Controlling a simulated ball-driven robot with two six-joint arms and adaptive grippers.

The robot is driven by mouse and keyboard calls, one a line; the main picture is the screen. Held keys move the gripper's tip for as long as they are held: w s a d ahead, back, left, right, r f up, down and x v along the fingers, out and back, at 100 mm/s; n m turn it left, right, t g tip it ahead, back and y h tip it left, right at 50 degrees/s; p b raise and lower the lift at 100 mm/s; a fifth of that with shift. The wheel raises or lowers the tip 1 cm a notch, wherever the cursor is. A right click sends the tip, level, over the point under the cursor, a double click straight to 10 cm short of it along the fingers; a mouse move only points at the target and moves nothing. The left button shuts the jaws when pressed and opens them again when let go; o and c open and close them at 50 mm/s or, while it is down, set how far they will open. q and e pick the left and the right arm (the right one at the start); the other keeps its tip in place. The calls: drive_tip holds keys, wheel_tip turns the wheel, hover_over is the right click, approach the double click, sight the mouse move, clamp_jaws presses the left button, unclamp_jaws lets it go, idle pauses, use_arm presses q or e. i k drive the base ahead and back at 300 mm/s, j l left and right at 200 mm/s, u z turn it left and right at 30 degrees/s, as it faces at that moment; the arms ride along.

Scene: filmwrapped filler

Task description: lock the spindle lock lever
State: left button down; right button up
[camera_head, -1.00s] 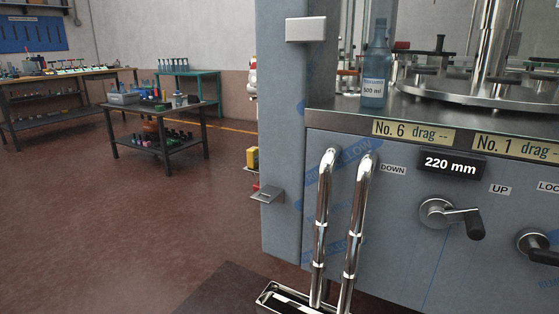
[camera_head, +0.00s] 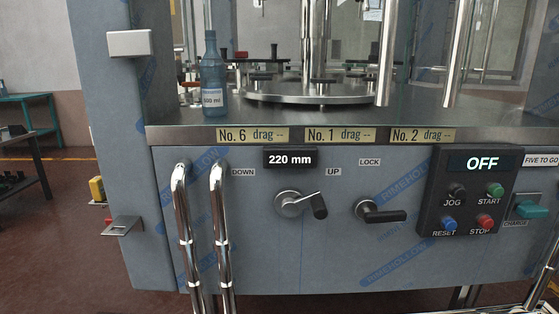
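The spindle lock lever (camera_head: 382,212) is on the machine's front panel, under the LOCK label (camera_head: 370,162). It has a round metal hub with a black handle pointing right, about level. To its left is a crank (camera_head: 301,204) between the DOWN and UP labels, its black grip hanging to the lower right. Neither of my grippers shows in the head view.
The control box (camera_head: 472,191) reads OFF and has JOG, START, RESET and STOP buttons. Bent chrome tubes (camera_head: 182,225) stand before the panel at left. A blue bottle (camera_head: 213,80) stands on the machine's steel deck (camera_head: 175,133). Open floor lies at left.

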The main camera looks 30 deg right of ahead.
sight(370, 218)
drive_tip(key=z, duration=1.65)
